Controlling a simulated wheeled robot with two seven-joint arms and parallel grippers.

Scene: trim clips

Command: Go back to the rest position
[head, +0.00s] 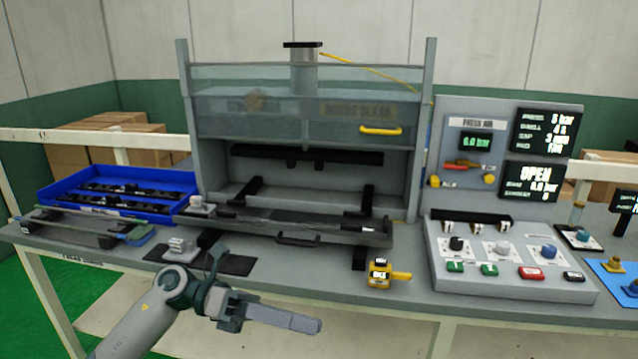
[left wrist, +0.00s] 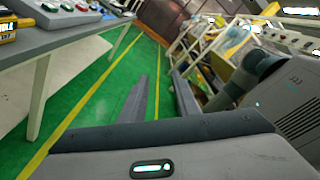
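My left gripper (head: 305,323) is in front of the workbench's near edge in the head view. It points to the right and holds nothing. In the left wrist view its two fingers (left wrist: 167,98) stand apart with green floor showing between them. My right gripper is not in view in either picture.
The bench (head: 100,258) carries a press (head: 300,130) with its clear guard raised, a blue bin (head: 62,192) of dark clips, a yellow device (head: 380,272) and a control panel (head: 510,258). Green floor (left wrist: 95,100) lies clear beside the bench.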

